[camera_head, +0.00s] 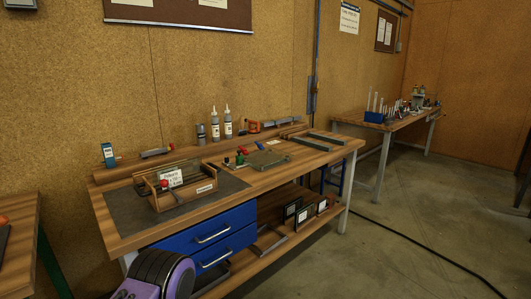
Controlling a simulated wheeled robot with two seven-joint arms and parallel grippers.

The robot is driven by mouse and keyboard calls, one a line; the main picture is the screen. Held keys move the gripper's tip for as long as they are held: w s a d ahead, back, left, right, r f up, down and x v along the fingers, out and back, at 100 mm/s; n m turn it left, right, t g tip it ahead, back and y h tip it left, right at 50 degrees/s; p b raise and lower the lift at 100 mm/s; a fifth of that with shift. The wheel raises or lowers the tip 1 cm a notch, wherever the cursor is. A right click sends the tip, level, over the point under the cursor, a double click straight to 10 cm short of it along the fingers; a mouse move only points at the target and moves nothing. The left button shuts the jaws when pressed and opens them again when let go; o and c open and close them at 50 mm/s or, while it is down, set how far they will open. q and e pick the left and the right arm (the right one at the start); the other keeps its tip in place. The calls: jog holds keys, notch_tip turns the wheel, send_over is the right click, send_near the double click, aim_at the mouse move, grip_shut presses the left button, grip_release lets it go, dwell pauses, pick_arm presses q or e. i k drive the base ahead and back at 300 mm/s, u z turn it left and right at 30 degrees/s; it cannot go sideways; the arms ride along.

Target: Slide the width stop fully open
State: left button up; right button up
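A wooden-sided device (182,188) stands on a dark grey mat (128,212) at the left of the workbench. It has a metal frame, a red knob (164,183) at its front left and a white card (172,178) with writing. The width stop is too small to pick out for sure on the device, and I cannot tell its position. Neither of my grippers is in view, and no gripper touches the device.
The wooden workbench (260,187) has blue drawers (212,240) below. A green-grey plate (263,160) with small coloured knobs lies right of the mat. Bottles (228,122) stand on the back ledge. A second bench (400,123) is at the far right, with open floor before it.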

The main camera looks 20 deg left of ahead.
aim_at(240, 160)
jog(key=z, duration=0.3)
jog(key=i, duration=1)
jog(key=u, duration=0.45)
jog(key=i, duration=0.8)
jog(key=u, duration=0.6)
